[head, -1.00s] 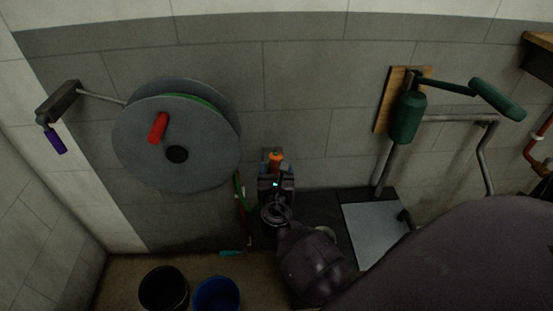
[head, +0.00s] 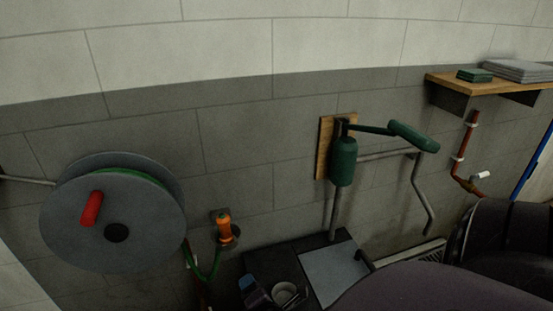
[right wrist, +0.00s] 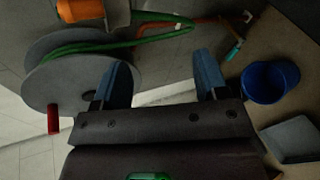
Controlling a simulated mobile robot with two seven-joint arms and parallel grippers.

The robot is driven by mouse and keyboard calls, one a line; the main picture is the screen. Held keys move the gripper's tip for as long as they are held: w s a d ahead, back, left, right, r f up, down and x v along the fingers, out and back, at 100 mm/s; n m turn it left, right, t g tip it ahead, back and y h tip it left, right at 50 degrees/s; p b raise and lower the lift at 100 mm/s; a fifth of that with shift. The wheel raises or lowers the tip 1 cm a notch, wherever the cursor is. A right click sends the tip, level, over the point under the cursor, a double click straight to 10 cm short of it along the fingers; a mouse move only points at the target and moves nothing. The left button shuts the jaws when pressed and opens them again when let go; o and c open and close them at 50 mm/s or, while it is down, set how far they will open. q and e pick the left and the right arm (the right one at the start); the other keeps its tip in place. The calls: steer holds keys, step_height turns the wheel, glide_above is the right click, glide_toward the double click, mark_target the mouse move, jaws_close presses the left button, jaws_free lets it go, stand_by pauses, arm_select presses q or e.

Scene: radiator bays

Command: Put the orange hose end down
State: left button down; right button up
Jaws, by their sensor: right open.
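The orange hose end (head: 224,229) stands upright at a small wall bracket in the head view, with the green hose (head: 209,276) hanging in a loop below it. In the right wrist view the orange hose end (right wrist: 80,10) shows large at the top edge, beside a grey piece, partly cut off. My right gripper (head: 253,288) is below and right of the hose end in the head view, apart from it. In the right wrist view its two blue fingers (right wrist: 165,78) are spread with nothing between them. My left gripper is not in view.
The grey hose reel (head: 90,240) with a red handle is on the wall at left. A shelf (head: 490,86) and pipes are at right. A blue bucket (right wrist: 270,82) shows in the wrist view.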

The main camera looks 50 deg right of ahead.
steer(key=s+a+f+m+y, duration=0.1)
steer(key=s+m+y, duration=0.1)
steer(key=s+m, duration=0.3)
steer(key=s+a+f+m+g+y, duration=0.1)
steer(key=s+a+m+y, duration=0.1)
steer(key=s+m, duration=0.4)
steer(key=m+y, duration=0.1)
steer(key=m, duration=0.3)
steer(key=shift+s+a+f+m, duration=0.2)
steer(key=shift+a+m, duration=0.1)
